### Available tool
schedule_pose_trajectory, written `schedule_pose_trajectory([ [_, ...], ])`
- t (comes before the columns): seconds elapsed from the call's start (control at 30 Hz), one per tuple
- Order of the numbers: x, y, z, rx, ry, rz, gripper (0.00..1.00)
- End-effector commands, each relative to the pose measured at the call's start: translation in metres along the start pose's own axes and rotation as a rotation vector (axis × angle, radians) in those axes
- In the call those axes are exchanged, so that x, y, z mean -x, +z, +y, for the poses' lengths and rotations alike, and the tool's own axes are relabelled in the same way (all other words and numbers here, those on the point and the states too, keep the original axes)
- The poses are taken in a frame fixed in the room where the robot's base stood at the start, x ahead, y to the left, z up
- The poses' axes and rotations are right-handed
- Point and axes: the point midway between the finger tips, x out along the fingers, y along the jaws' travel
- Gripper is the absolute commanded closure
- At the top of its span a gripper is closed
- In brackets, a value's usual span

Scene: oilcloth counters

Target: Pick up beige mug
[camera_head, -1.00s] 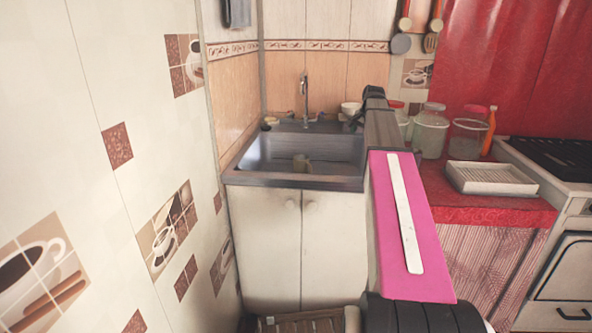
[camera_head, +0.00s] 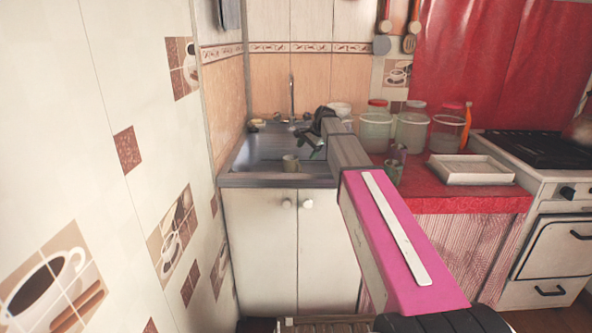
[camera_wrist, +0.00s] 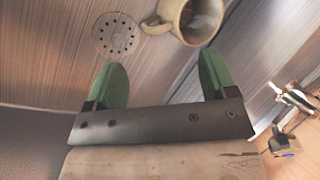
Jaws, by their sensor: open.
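A round drain (camera_wrist: 116,35) is beside the mug's handle. The faucet (camera_head: 292,95) stands at the sink's back. A white bowl (camera_head: 340,109) and several jars (camera_head: 411,126) stand right of the sink. A white tray (camera_head: 470,168) lies on the red counter (camera_head: 440,198).

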Motion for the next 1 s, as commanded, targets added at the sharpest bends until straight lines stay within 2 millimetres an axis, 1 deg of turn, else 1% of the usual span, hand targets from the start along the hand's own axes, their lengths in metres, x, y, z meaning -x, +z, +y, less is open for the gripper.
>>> schedule_pose_trajectory([
  [0.23, -0.036, -0.001, 0.001, 0.001, 0.003, 0.000, 0.21],
  [0.3, -0.043, -0.001, 0.001, 0.001, 0.002, 0.000, 0.21],
  [0.47, -0.051, -0.001, 0.001, 0.001, 0.001, 0.002, 0.21],
  [0.57, -0.062, -0.001, 0.001, 0.001, 0.003, 0.001, 0.21],
  [0.8, -0.095, -0.001, 0.001, 0.002, 0.003, 0.000, 0.21],
  [0.9, -0.100, -0.001, 0.001, 0.002, 0.002, 0.001, 0.21],
  [1.0, -0.099, -0.001, 0.001, 0.002, 0.001, 0.002, 0.21],
])
